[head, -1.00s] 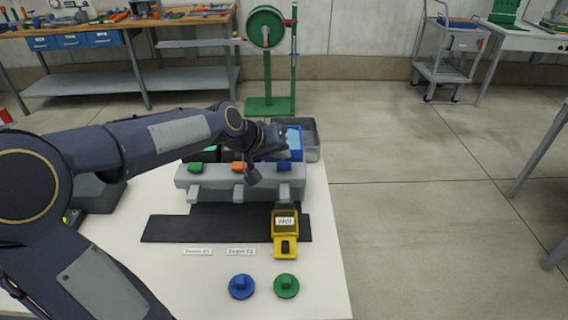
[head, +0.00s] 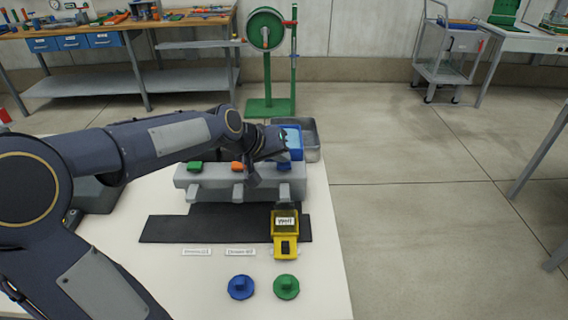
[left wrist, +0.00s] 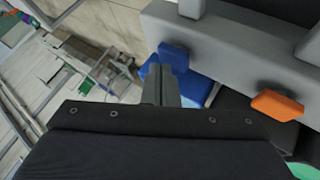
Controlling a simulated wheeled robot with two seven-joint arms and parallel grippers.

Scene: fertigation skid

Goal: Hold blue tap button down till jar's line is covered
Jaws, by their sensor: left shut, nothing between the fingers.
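The blue tap button (head: 284,166) is at the right end of the grey tap block, in front of a blue container. My left gripper (head: 279,154) is shut and empty, just above and beside this button. In the left wrist view its closed fingertips (left wrist: 164,76) overlap the edge of the blue button (left wrist: 174,55); I cannot tell whether they touch it. A yellow-framed holder (head: 278,249) with a dark, clear-looking upper part and a white label stands in front of the block. I cannot make out a jar line or liquid level. My right gripper is not in view.
An orange button (head: 238,166) and a green button (head: 195,167) sit left on the same grey block (head: 215,183). A dark mat (head: 180,229) lies in front. A blue knob-like piece (head: 241,287) and a green one (head: 286,287) lie at the white table's front.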

